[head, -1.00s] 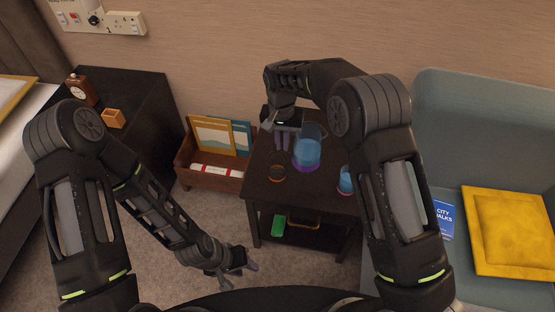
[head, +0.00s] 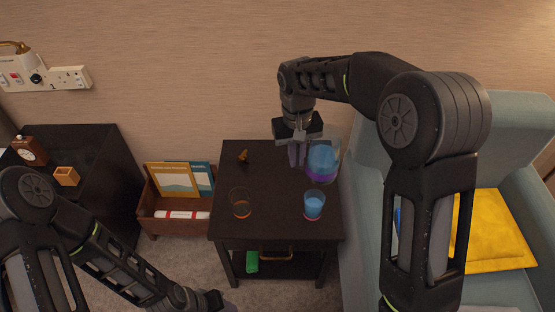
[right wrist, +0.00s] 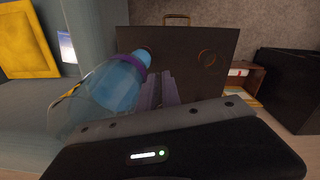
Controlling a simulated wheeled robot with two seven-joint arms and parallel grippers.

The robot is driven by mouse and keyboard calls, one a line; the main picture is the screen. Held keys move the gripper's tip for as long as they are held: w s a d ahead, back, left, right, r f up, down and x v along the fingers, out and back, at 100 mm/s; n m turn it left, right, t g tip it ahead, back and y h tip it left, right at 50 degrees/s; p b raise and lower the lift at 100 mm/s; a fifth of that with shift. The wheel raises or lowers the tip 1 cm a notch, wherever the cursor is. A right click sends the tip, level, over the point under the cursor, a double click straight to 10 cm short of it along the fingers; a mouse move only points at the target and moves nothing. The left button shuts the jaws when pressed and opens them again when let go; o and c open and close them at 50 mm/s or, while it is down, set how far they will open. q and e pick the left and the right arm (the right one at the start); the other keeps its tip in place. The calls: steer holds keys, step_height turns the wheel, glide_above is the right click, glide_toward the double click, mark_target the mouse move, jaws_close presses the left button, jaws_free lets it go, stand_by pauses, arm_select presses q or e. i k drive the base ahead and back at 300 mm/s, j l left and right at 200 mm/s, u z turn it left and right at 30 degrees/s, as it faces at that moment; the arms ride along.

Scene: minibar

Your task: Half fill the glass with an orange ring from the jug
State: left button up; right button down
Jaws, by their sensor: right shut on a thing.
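The glass with an orange ring (head: 241,208) stands at the front left of the dark table and looks empty. The clear jug (head: 323,162) holds blue liquid and has a purple band. It is at the table's right back, looks about upright, and also shows in the right wrist view (right wrist: 112,84). My right gripper (head: 297,154) is shut on the jug at its left side; the grip itself is hard to see. Whether the jug touches the table is unclear. My left gripper (head: 222,304) is low at the bottom edge, partly cut off, its jaws unclear.
A second glass with a pinkish ring (head: 313,206) holds blue liquid, in front of the jug. A small brown object (head: 243,156) sits at the back left of the table (head: 268,222). The table middle is clear. A wooden crate (head: 152,222) stands left, a sofa (head: 512,125) right.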

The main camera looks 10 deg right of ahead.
mark_target(239, 198)
steer(key=i+j+u, duration=0.45)
steer(key=i+j, duration=0.15)
steer(key=j, duration=0.2)
steer(key=i+j+u, duration=0.45)
steer(key=i+j, duration=0.15)
steer(key=i, duration=0.15)
